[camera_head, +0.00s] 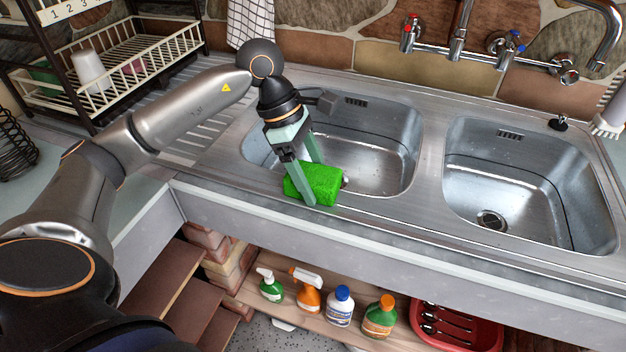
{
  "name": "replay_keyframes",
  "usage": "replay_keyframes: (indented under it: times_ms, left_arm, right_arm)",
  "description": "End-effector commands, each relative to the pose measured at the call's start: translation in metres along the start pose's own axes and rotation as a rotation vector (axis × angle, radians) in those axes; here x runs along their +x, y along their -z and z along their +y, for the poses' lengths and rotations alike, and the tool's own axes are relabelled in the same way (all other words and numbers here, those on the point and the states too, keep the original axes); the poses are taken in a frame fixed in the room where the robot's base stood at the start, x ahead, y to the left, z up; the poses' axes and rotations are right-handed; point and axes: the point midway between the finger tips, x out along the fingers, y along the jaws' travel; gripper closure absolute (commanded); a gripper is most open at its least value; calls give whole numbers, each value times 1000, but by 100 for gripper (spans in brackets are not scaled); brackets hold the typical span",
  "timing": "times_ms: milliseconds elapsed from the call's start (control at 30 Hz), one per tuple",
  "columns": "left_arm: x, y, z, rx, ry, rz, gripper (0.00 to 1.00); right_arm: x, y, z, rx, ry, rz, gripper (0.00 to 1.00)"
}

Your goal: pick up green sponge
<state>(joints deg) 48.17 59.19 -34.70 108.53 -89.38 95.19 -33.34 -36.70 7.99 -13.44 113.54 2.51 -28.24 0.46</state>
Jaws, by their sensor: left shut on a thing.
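The green sponge (324,182) is a bright green block at the front edge of the left sink basin (390,172). My left gripper (311,184) points down with its pale green fingers on either side of the sponge and is shut on it. One finger covers part of the sponge's front face. I cannot tell whether the sponge still touches the sink's rim. My right gripper is not in view.
A right basin (540,180) sits beside the left one, both empty. Taps (457,45) line the back wall. A dish rack (115,65) stands at the back left. Below, a shelf holds several bottles (340,305) and a red tub (450,325).

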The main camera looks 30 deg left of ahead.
Motion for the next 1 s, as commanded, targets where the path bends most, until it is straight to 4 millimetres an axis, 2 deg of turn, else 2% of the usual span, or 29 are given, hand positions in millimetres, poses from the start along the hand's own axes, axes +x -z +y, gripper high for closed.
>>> replay_keyframes:
  times_ms: [33,167,467,633,767,1000]
  left_arm:
    - [0,0,0,0,0,0,61]
    - [0,0,0,0,0,0,75]
    - [-2,-1,0,0,0,0,76]
    - [-10,-5,0,2,-3,-2,76]
    - [-34,-15,0,3,-6,-4,76]
    - [-83,-47,-51,9,-6,-1,76]
  right_arm:
    - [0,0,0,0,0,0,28]
    - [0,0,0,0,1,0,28]
    - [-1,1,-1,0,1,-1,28]
    - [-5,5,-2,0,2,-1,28]
    - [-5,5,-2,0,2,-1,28]
    - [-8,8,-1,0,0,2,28]
